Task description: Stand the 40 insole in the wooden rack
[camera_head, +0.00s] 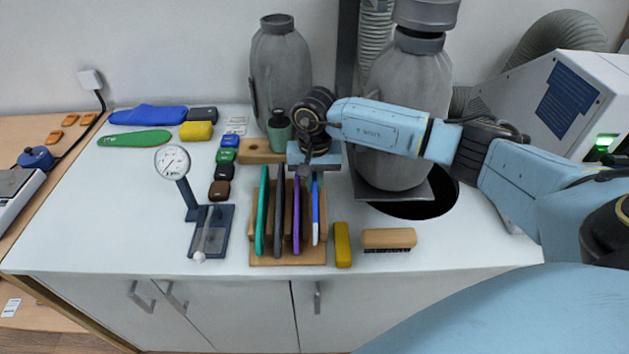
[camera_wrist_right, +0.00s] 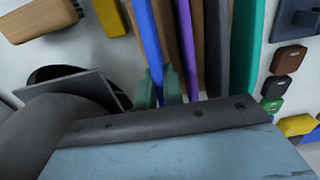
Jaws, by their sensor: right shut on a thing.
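A wooden rack (camera_head: 288,258) stands near the front edge of the white worktop. A teal insole (camera_head: 262,210), a dark grey insole (camera_head: 279,212), a purple insole (camera_head: 296,215) and a blue insole with a pale face (camera_head: 316,210) stand on edge in it, side by side. My right gripper (camera_head: 311,172) is over the back of the rack, at the blue insole, the rightmost one. In the right wrist view its green fingertips (camera_wrist_right: 161,88) are shut on the end of the blue insole (camera_wrist_right: 147,35). I cannot read any size marks. My left gripper is not in view.
A yellow block (camera_head: 342,245) and a wooden brush (camera_head: 388,239) lie right of the rack. A dial gauge (camera_head: 173,161) stands left. A green insole (camera_head: 134,138) and a blue piece (camera_head: 148,115) lie flat at back left. Grey bottle-shaped forms stand behind.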

